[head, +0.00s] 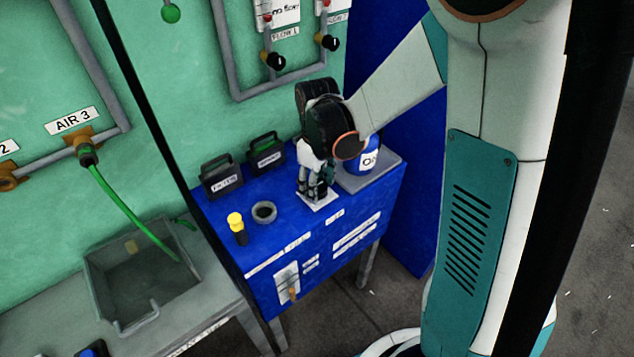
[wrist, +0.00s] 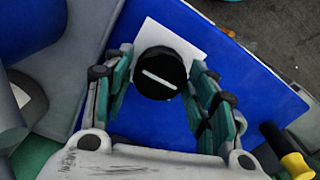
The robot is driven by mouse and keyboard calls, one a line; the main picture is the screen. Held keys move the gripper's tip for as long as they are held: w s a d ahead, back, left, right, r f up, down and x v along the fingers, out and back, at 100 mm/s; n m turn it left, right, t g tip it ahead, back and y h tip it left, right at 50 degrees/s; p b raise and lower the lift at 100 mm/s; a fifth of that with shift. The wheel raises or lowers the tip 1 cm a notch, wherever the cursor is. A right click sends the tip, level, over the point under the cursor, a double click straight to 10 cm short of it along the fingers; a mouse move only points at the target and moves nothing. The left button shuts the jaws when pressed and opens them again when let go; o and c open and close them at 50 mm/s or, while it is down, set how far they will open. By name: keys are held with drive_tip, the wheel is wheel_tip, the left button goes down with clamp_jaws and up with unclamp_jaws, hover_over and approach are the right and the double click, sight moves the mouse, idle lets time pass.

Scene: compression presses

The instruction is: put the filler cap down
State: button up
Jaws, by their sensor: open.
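The filler cap (wrist: 160,73) is a round black cap with a white bar across its top. In the wrist view it is over the white square pad (wrist: 190,49) on the blue bench top. My gripper (wrist: 163,68) is open, with a finger on each side of the cap and visible gaps between. In the head view my gripper (head: 316,188) points down over the white pad (head: 320,203), low above the bench. There the fingers hide most or all of the cap, and I cannot tell its exact height over the pad.
The blue bench (head: 290,232) also holds a dark ring-shaped cup (head: 264,212), a yellow-topped tool (head: 237,227), two black caddies (head: 220,177) and a blue container (head: 370,155) on a grey stand close beside my gripper. A grey sink (head: 140,275) is at left.

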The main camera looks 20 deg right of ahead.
drive_tip(key=shift+r, duration=0.1)
wheel_tip(320, 180, up, 12)
drive_tip(key=p, duration=0.4)
drive_tip(key=s+r+m+t, duration=0.3)
drive_tip(key=s+r, duration=0.1)
drive_tip(key=s, duration=0.3)
drive_tip(key=s+r+m+t, duration=0.4)
drive_tip(key=s+r, duration=0.1)
drive_tip(key=s, duration=0.3)
